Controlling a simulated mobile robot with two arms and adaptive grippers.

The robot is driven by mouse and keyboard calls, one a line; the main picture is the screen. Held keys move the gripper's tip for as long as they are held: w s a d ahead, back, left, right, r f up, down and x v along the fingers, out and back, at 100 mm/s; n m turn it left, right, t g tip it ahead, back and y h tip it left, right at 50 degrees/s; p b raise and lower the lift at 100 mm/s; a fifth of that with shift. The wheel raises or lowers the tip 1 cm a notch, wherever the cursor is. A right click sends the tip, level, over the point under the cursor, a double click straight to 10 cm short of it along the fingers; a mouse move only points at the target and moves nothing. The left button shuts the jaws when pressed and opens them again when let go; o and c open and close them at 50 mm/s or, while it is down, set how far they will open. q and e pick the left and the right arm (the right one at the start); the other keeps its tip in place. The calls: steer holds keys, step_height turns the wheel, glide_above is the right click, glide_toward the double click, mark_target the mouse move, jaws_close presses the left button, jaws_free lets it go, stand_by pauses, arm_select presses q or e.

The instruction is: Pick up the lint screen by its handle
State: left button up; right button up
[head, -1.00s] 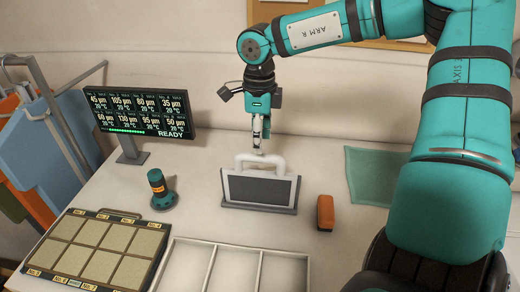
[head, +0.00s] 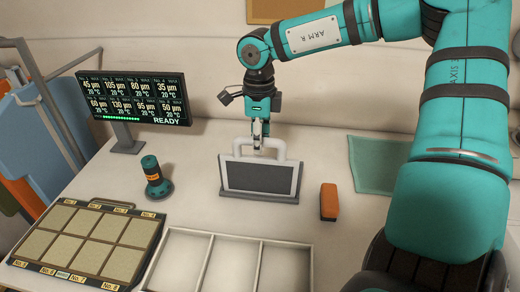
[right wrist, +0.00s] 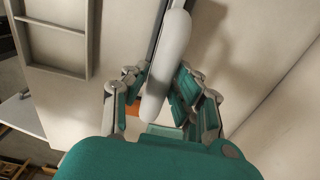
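The lint screen (head: 260,177) is a dark panel in a light frame with a white loop handle (head: 277,145) on top. It stands upright in a low grey holder (head: 258,196) on the table. My right gripper (head: 261,143) points down at the handle's top bar in the head view. In the right wrist view the pale handle (right wrist: 166,65) runs between the two fingers of the right gripper (right wrist: 160,88). The fingers are apart, and I see no clear grip on the bar. My left gripper is out of view.
A teal cylinder (head: 153,176) and a display (head: 135,100) stand left. A divided white tray (head: 208,262) and a panel of pads (head: 85,240) lie in front.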

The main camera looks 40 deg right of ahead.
jaws_close()
steer(key=shift+r, duration=0.1)
steer(key=shift+r+p, duration=0.9)
steer(key=shift+r, duration=1.05)
steer(key=shift+s+f, duration=0.1)
